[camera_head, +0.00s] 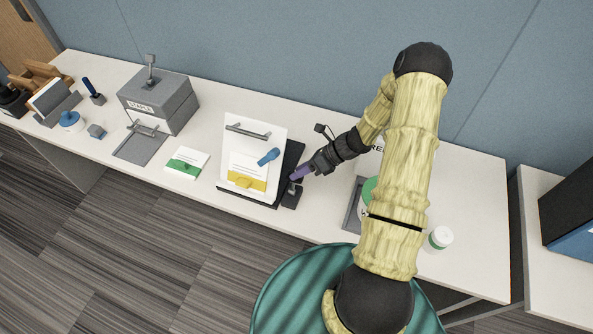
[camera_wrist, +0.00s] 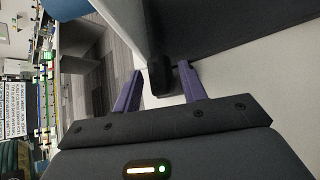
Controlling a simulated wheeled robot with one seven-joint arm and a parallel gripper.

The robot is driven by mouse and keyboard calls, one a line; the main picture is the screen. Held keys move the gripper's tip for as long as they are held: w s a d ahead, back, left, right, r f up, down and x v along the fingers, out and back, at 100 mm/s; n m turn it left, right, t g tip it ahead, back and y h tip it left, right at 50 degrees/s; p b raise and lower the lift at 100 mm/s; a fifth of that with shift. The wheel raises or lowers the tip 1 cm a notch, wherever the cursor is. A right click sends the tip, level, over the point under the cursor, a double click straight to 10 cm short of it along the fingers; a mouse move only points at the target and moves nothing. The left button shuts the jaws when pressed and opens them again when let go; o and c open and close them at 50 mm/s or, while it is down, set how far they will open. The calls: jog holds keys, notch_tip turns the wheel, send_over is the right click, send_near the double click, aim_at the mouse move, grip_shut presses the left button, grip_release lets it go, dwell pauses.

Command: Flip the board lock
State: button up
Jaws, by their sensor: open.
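The board is a white panel (camera_head: 254,133) tilted against a black backing (camera_head: 287,160) on the white table in the head view. A small black block with an upright piece, apparently the board lock (camera_head: 291,195), stands at the board's lower right corner. My gripper (camera_head: 296,174) is just above and beside this block, with its purple fingers pointing left. In the wrist view my gripper (camera_wrist: 160,68) is open, and a dark rounded knob, apparently part of the lock (camera_wrist: 159,77), sits between the fingertips. I cannot tell whether either finger touches it.
The board carries a handle, a paper with a yellow strip, and a blue piece (camera_head: 269,156). A white-and-green card (camera_head: 187,163) and a grey stapler box (camera_head: 157,97) are left. A white jar (camera_head: 438,238) stands right, near my arm. A grey tray (camera_head: 353,210) is partly hidden by my arm.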

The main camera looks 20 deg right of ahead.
jog(key=shift+x, duration=1)
grip_shut()
jog(key=shift+w, duration=0.1)
